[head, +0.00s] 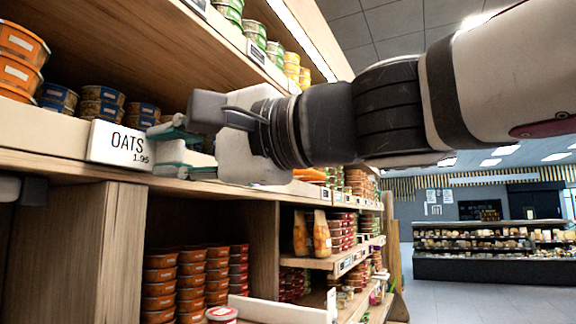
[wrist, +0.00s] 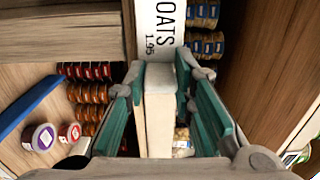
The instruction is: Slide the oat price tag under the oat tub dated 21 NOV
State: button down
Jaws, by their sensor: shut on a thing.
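The white oat price tag (head: 120,146), reading "OATS 1.95", sits on the front rail of the middle shelf. It also shows at the top of the wrist view (wrist: 158,28). My gripper (head: 170,150) is at the tag's right end, one teal-padded finger above and one below. Blue-banded tubs (head: 103,102) stand in short stacks behind the rail above the tag. No date can be read on them, so I cannot tell which is 21 NOV.
Orange tubs (head: 18,58) stand at the far left of this shelf, and green and yellow tubs (head: 254,34) on the shelf above. Red and orange stacks (head: 190,280) fill the compartment below. A wooden upright (head: 95,240) stands under the tag. An aisle opens at right.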

jog(key=w+d+b, duration=0.2)
jog(key=w+d, duration=0.3)
jog(key=w, duration=0.7)
jog(key=w+d+b, duration=0.1)
jog(key=w+d, duration=0.4)
jog(key=w, duration=0.8)
jog(key=shift+d+b, duration=0.15)
jog(key=shift+b, duration=0.2)
jog(key=c, duration=1.4)
grip_release()
jog(key=shift+o, duration=0.2)
jog(key=v, duration=1.2)
